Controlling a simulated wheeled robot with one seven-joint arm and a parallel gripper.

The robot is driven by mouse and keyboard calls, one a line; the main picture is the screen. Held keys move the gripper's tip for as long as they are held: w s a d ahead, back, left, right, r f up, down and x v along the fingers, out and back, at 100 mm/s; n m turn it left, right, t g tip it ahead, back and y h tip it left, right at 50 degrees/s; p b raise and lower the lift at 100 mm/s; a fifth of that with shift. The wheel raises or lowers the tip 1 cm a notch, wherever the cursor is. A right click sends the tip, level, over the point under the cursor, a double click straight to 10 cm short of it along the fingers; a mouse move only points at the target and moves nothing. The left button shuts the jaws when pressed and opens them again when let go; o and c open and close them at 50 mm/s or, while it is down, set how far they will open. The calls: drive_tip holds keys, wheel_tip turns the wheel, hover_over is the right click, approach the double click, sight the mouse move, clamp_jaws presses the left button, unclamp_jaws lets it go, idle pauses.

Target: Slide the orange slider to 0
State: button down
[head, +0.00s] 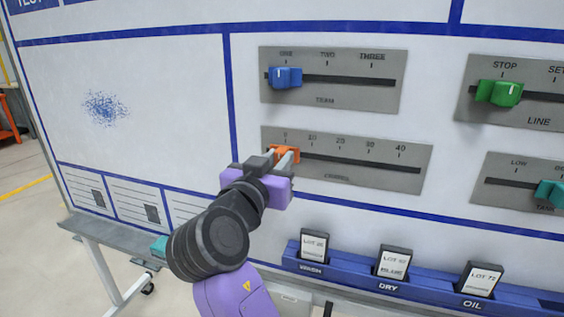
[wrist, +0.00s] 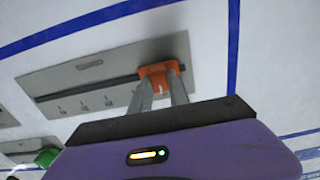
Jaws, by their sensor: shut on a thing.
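The orange slider (head: 291,150) sits near the left end of its slot on a grey plate (head: 415,185) marked from 0 to 40, level with the leftmost mark. My gripper (head: 282,157) is shut on the orange slider, its fingers reaching in from below. In the wrist view, the two fingers (wrist: 162,86) are on either side of the slider (wrist: 160,72) near one end of the slot. The fingers and gripper body cover part of the plate's left end in the head view.
The blue slider (head: 286,77) is above, at ONE. The green slider (head: 499,92) and teal slider (head: 551,193) are on plates to the right. A blue rail (head: 345,269) with lot cards runs below.

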drive_tip(key=shift+a+r, duration=0.1)
drive_tip(key=shift+a, duration=0.2)
drive_tip(key=c, duration=1.2)
unclamp_jaws()
drive_tip(key=shift+c, duration=0.2)
drive_tip(key=b+v, duration=0.1)
drive_tip(key=v, duration=0.6)
drive_tip(key=shift+s, duration=0.35)
drive_tip(key=shift+a, duration=0.1)
